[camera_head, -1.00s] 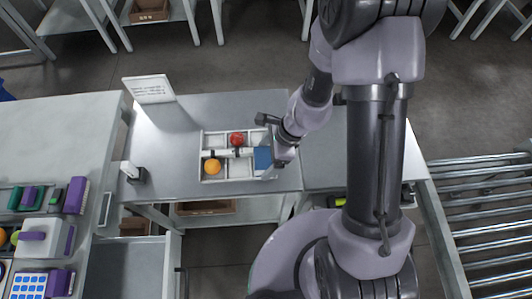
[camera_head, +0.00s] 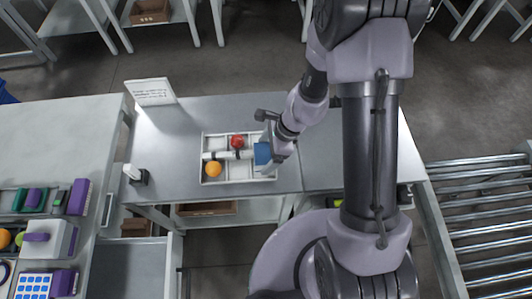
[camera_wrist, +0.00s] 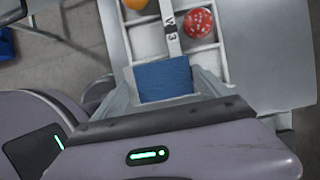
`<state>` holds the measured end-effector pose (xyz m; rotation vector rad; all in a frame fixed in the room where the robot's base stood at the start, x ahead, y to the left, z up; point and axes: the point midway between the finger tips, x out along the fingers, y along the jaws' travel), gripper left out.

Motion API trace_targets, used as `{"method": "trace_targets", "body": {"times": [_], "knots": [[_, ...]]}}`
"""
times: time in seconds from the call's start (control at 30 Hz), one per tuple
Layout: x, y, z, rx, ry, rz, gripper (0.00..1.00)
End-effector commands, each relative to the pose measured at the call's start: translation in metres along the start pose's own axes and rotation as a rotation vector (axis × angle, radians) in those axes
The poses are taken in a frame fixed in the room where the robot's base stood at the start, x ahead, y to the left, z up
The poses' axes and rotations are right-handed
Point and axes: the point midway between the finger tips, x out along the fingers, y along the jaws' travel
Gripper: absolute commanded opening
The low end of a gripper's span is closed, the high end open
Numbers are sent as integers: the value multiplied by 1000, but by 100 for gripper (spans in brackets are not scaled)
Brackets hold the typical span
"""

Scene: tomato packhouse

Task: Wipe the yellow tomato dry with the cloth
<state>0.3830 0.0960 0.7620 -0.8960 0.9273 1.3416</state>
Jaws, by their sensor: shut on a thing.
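The yellow tomato (camera_head: 213,169), orange-yellow in tone, sits in the front left part of a white divided tray (camera_head: 203,158). Its edge also shows at the top of the wrist view (camera_wrist: 136,4). The blue cloth (camera_head: 262,154) is at the tray's right end. In the wrist view the cloth (camera_wrist: 163,79) lies between the grey fingers of my gripper (camera_wrist: 165,88), which is shut on it. The gripper (camera_head: 266,153) is over the right end of the tray, apart from the yellow tomato. Whether the cloth touches the tray is unclear.
A red tomato (camera_head: 237,142) with pale spots sits in a back compartment. A white labelled strip (camera_wrist: 171,28) runs along the tray's middle. A white sign (camera_head: 151,92) and a small white-and-black device (camera_head: 136,174) stand to the left. The grey table (camera_head: 180,130) is otherwise clear around the tray.

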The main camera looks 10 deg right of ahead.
Motion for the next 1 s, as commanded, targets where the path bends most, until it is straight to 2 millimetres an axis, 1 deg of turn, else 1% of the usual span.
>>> {"method": "trace_targets", "body": {"times": [0.47, 0.83, 1.0], "knots": [[0, 0, 0, 0, 0, 0, 42], [2, 21, -1, 0, 0, -1, 42], [1, 26, 0, 0, 0, 0, 42]]}}
